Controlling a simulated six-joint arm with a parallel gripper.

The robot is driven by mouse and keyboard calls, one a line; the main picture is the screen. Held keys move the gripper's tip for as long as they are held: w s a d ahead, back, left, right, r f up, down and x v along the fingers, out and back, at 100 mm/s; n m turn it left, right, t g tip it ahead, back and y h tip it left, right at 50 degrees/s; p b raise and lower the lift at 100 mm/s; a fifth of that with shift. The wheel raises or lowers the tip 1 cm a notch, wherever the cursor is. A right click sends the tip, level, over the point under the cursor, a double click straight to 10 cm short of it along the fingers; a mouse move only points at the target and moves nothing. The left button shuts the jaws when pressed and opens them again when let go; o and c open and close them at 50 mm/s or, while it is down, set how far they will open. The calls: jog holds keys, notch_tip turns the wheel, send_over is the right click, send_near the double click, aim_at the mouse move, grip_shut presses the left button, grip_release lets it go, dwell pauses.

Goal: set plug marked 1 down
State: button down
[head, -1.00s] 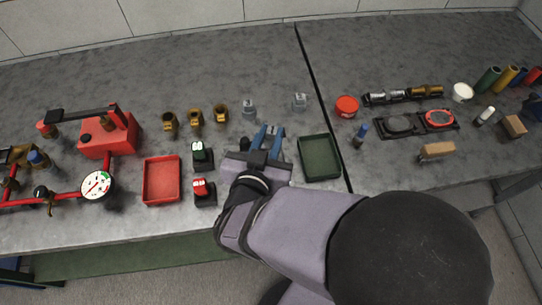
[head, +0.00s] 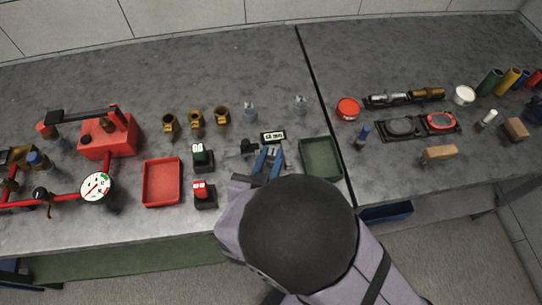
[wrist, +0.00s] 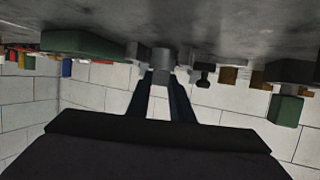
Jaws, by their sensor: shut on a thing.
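My gripper (head: 269,159) is low over the near table, left of the green tray (head: 320,158). Its two blue fingers are shut on a small grey piece, which I take to be the plug marked 1 (wrist: 161,62). In the wrist view the plug sits between the fingertips, and its far end is at or very close to the table top; contact cannot be told. In the head view the fingers and arm mostly hide it, and no number can be read on it. A small dark-edged label plate (head: 273,136) lies just beyond the fingertips.
Two grey fittings (head: 250,112) (head: 300,105) stand behind. The red tray (head: 162,182) is farther left. Bare table shows behind the gripper.

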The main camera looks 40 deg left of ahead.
jog(key=shift+f, duration=0.2)
jog(key=c, duration=1.6)
grip_release()
jog(key=shift+o, duration=0.2)
jog(key=shift+r, duration=0.1)
jog(key=shift+s, duration=0.15)
jog(key=shift+b+v, duration=0.35)
jog(key=shift+v, duration=3.3)
jog(key=shift+d, duration=0.15)
